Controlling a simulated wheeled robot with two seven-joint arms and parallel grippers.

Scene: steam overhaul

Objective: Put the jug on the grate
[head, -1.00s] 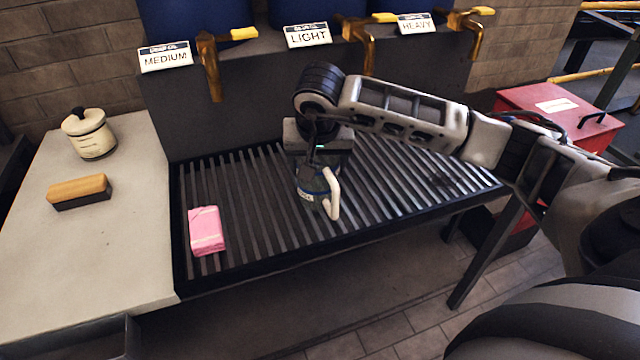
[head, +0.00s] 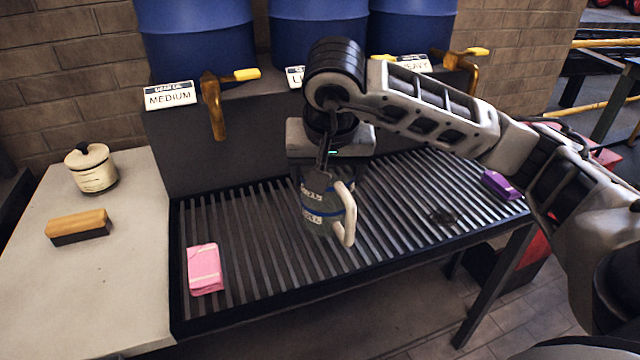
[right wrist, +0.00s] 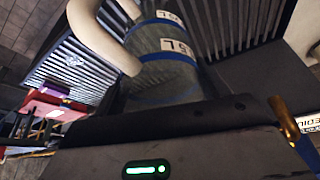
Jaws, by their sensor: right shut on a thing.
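The jug (head: 318,208) is grey-green with a blue band, white labels and a white handle on its right side. It is upright over the middle of the slatted grate (head: 247,235); I cannot tell whether its base touches the slats. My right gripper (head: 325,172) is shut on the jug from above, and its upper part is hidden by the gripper. In the right wrist view the jug (right wrist: 165,68) shows beyond the gripper body, its handle at the left and the grate slats behind it. My left gripper is not in view.
A pink cloth-like block (head: 204,269) lies on the grate's left and a purple one (head: 501,186) at its right end. A brush (head: 78,227) and a lidded pot (head: 91,168) stand on the left counter. Brass taps (head: 213,105) overhang the back.

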